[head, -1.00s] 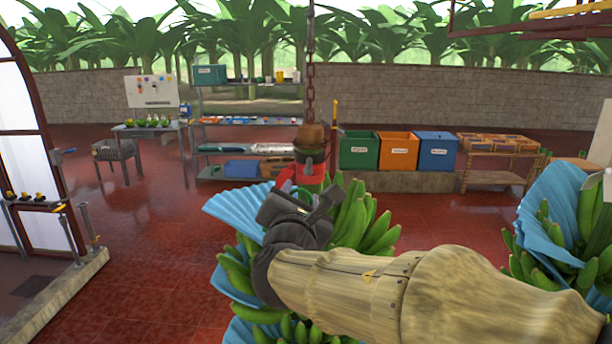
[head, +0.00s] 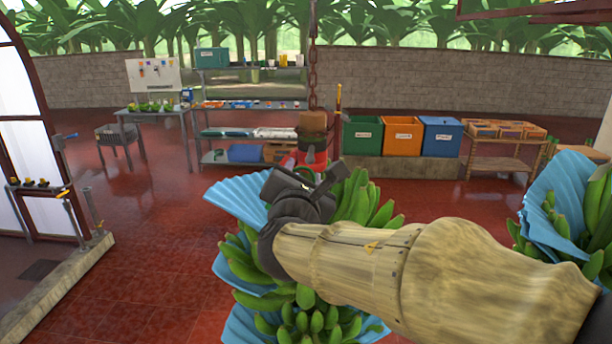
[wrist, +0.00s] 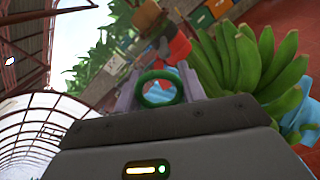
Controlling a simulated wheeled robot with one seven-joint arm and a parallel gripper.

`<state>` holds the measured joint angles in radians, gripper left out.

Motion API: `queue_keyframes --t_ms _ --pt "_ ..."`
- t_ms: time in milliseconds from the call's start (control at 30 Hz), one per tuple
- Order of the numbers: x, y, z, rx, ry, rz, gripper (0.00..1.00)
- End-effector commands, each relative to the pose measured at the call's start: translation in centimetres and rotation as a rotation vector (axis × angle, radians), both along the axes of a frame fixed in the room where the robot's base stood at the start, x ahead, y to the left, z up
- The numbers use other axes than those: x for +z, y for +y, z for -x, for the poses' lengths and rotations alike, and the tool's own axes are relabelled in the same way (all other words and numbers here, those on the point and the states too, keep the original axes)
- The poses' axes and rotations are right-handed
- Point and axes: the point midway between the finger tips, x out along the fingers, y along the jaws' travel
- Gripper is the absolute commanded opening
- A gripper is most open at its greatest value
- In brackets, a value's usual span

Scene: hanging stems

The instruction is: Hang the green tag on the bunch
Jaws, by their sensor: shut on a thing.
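The green tag (wrist: 146,101) shows in the wrist view as a green ring between my gripper's two fingers. My gripper (wrist: 158,88) is shut on it, and blue sheet shows through the ring. My arm hides the bunch's middle.
Another bunch (head: 597,215) with a blue sheet hangs at the right edge. Green, orange and blue bins (head: 403,137) stand behind, left of a wooden rack (head: 500,150). A metal shelf (head: 250,118) and table stand further back left. The red floor at left is open.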

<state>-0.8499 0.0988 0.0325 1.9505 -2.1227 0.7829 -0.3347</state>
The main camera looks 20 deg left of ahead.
Motion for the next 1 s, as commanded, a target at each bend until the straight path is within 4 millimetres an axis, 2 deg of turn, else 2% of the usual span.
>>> queue_keyframes --t_ms 833,1000 --pt "0.1 0.7 -5.0 -0.008 0.000 0.002 0.11" --pt "-0.1 0.9 -4.8 -0.004 0.000 0.001 0.11"
